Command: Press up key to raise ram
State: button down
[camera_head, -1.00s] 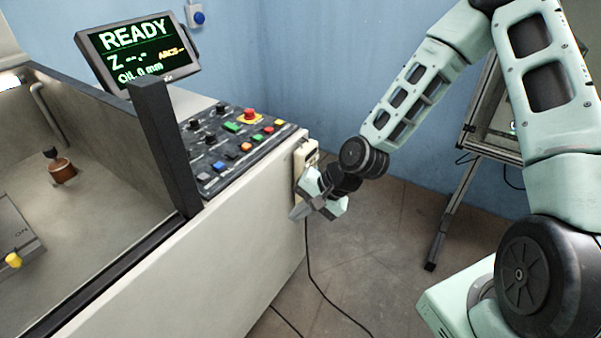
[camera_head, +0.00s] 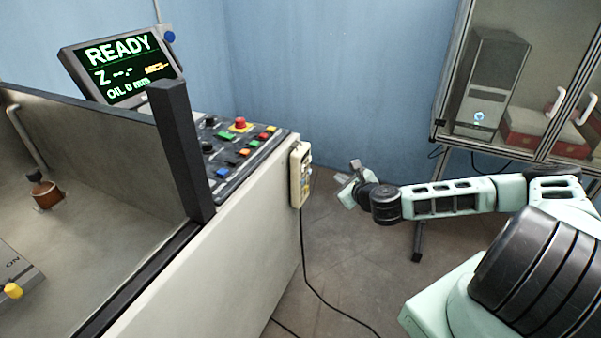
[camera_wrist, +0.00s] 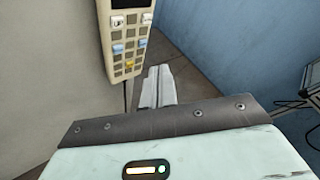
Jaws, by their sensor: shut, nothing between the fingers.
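A beige hand pendant (camera_head: 300,174) with coloured keys hangs on the right end of the machine's side, its cable running down to the floor. In the wrist view the pendant (camera_wrist: 125,40) shows a dark display at its top and blue, white and yellow keys below. In the wrist view the closed fingers (camera_wrist: 157,85) point forward, below and right of the pendant's lower end.
A sloped control panel (camera_head: 230,155) with a red emergency button (camera_head: 240,123) tops the machine. The screen (camera_head: 122,68) reads READY. A cabinet (camera_head: 520,90) stands at the back right.

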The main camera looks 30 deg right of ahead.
aim_at(303, 168)
jog(key=shift+d+m+h, duration=0.3)
jog(key=w+a, duration=0.5)
jog(key=w, duration=0.1)
jog(key=shift+w+a, duration=0.25)
jog(key=shift+w, duration=0.15)
dwell(2.1)
jog(key=shift+w+a, duration=0.25)
jog(key=shift+w, duration=0.1)
